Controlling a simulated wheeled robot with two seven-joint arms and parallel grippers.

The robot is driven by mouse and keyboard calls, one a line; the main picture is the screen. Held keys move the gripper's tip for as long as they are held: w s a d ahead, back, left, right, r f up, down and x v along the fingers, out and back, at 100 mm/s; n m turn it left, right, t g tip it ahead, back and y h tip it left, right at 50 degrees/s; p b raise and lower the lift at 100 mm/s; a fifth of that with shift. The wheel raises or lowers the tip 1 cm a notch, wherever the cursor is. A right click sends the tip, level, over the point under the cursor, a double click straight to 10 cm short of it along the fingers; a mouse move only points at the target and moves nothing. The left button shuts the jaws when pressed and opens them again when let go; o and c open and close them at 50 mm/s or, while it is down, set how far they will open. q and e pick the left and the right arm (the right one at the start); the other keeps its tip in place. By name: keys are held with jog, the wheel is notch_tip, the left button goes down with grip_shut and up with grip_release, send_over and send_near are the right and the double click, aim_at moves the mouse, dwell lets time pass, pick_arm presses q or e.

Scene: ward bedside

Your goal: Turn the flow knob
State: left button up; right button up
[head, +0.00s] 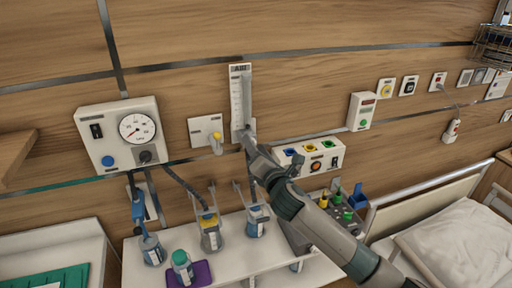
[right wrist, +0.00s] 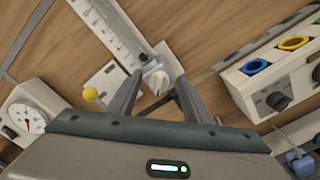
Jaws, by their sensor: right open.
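The flowmeter (head: 237,85) is a tall pale panel with a scale tube, labelled AIR, upright on the wood wall. It also shows in the right wrist view (right wrist: 112,32). The flow knob (right wrist: 157,79) is the round whitish knob at its lower end; in the head view my gripper hides it. My right gripper (head: 246,135) is at the flowmeter's base. In the right wrist view my right gripper (right wrist: 159,90) is open, with one finger on each side of the knob in the picture. I cannot tell whether they touch it. My left gripper is not in view.
A gauge box (head: 122,135) hangs left of the flowmeter. A wall plate with a yellow knob (head: 216,142) is close by on the left. A box with coloured sockets (head: 309,157) is on the right. Bottles (head: 210,230) stand on the shelf below. A bed (head: 455,240) is at lower right.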

jog(key=c, duration=1)
jog(key=shift+c, duration=0.2)
jog(key=shift+m, duration=0.4)
jog(key=m, duration=0.7)
jog(key=f+m+b, duration=0.1)
jog(key=m, duration=0.5)
jog(key=m+b, duration=0.1)
jog(key=m, duration=0.6)
jog(key=shift+a+f+m, duration=0.1)
jog(key=shift+f+m, duration=0.1)
jog(key=shift+m, duration=0.1)
jog(key=o, duration=1)
